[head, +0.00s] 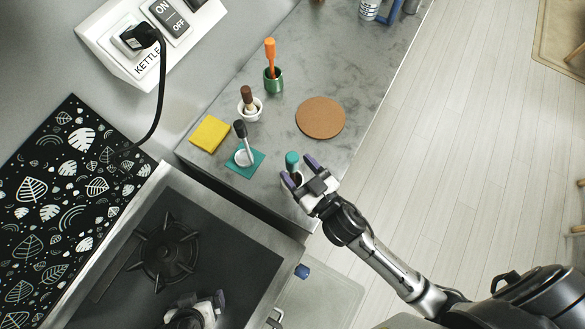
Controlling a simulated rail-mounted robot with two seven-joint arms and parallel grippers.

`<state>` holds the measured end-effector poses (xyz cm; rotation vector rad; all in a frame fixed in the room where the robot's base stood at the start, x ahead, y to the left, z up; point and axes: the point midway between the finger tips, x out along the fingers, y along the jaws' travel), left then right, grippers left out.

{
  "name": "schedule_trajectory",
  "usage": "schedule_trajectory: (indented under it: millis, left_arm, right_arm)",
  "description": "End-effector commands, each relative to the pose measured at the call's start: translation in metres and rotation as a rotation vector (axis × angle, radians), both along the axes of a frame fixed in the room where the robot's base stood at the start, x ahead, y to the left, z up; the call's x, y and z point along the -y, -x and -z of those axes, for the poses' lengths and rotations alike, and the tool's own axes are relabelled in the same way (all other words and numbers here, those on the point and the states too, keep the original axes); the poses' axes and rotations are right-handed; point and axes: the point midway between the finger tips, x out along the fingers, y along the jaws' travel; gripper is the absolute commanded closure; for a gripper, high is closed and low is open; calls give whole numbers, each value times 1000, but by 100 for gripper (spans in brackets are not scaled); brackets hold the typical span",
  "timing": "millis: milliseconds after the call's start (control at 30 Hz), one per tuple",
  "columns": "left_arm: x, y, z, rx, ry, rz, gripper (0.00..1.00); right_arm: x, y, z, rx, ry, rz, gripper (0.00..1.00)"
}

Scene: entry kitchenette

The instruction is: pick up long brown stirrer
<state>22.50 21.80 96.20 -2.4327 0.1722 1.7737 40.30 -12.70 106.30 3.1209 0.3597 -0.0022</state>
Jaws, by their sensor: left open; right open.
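A brown-handled stirrer (247,92) stands upright in a small white cup (250,112) on the grey counter. It is the only brown-handled one I see; its lower end is hidden in the cup. My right gripper (298,170) is open at the counter's front edge, to the right of and nearer than that cup. Its purple fingertips lie on either side of a teal-topped item (292,158); I cannot tell whether they touch it. My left gripper (195,307) is open over the stove at the bottom, partly cut off by the frame.
An orange-handled tool stands in a green cup (273,82) behind. A dark-handled one leans in a white holder on a teal mat (245,171), beside a yellow sponge (209,133). A brown round mat (320,118) lies right.

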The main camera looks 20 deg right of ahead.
Motion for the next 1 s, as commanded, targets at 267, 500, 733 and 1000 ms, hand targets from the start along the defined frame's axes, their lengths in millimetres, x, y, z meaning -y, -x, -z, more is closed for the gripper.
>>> schedule_trajectory:
  millis: [267,500,733,1000]
  left_arm:
    - [0,-1,-16,2,0,0,0]
    - [0,-1,-18,2,0,0,0]
    - [0,-1,-18,2,0,0,0]
    - [0,-1,-18,2,1,-1,0]
  right_arm:
    - [-4,-36,3,1,1,0,37]
    - [-7,-48,5,1,0,-1,37]
    - [-7,-47,5,1,0,-1,40]
    - [-7,-47,5,0,0,0,66]
